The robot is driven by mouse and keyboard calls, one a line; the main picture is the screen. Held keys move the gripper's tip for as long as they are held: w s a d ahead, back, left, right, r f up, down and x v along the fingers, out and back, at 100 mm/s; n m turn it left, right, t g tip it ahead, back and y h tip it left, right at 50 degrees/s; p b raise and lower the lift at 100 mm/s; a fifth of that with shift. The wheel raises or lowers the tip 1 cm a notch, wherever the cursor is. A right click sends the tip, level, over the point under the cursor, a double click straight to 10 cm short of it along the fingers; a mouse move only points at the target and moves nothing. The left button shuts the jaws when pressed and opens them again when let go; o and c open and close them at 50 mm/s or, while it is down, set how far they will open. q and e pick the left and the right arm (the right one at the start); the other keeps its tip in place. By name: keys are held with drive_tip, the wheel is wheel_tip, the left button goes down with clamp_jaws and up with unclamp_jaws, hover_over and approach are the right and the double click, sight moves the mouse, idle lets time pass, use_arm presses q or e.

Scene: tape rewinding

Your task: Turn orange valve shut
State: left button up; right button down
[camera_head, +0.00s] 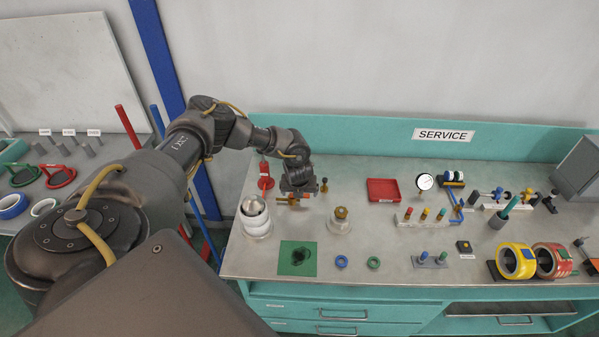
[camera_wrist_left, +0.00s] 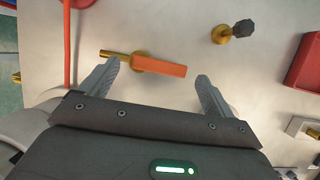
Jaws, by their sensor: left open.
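The orange valve lever (camera_wrist_left: 160,67) shows in the left wrist view, lying sideways across a brass body and pipe (camera_wrist_left: 118,54). In the head view, a small part of the orange valve (camera_head: 283,199) shows just below my left gripper. My left gripper (camera_wrist_left: 158,82) is open, with its two fingers spread to either side of the valve's handle and nothing between them held. The fingers appear short of the lever in the picture; whether they touch it I cannot tell. In the head view, my left gripper (camera_head: 298,190) hangs over the back left of the bench. My right gripper is not in view.
A brass fitting with a dark knob (camera_wrist_left: 233,31) stands right of the valve. A red tray (camera_head: 383,191) lies farther right. A red part (camera_head: 265,178) is left of the gripper. A white cup (camera_head: 256,216) and a brass-topped fitting (camera_head: 341,219) stand in front.

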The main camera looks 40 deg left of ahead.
use_arm(q)
drive_tip(key=shift+w+a+f, duration=0.15)
drive_tip(key=shift+w+f, duration=0.05)
drive_tip(key=shift+f, duration=0.3)
drive_tip(key=c, duration=1)
